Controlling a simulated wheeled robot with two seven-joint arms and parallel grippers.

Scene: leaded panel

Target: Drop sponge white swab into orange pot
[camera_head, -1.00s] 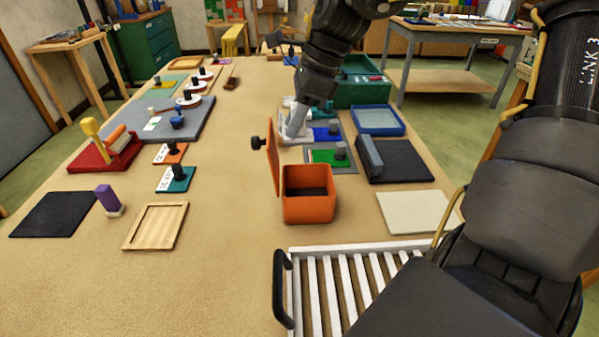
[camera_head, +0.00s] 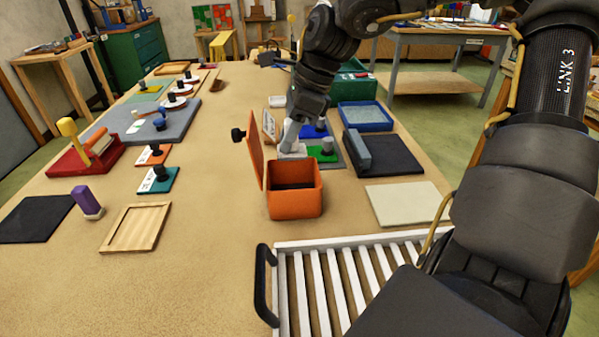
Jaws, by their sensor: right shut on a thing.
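The orange pot (camera_head: 295,203) stands open near the middle of the table, its hinged lid raised at its left side. The inside looks dark and empty. My right gripper (camera_head: 291,136) points down just behind the pot's rear rim. It is shut on a small pale thing (camera_head: 292,151), which I take to be the white swab; the pot and lid partly hide it. I cannot tell whether it touches the surface below. My left gripper is not in view.
A white slatted rack (camera_head: 335,280) with a black handle lies in front. Green and blue blocks with knobs (camera_head: 321,154), a blue tray (camera_head: 365,117) and a dark pad (camera_head: 390,155) are to the right. A purple-handled block (camera_head: 87,202) and wooden frame (camera_head: 136,228) lie left.

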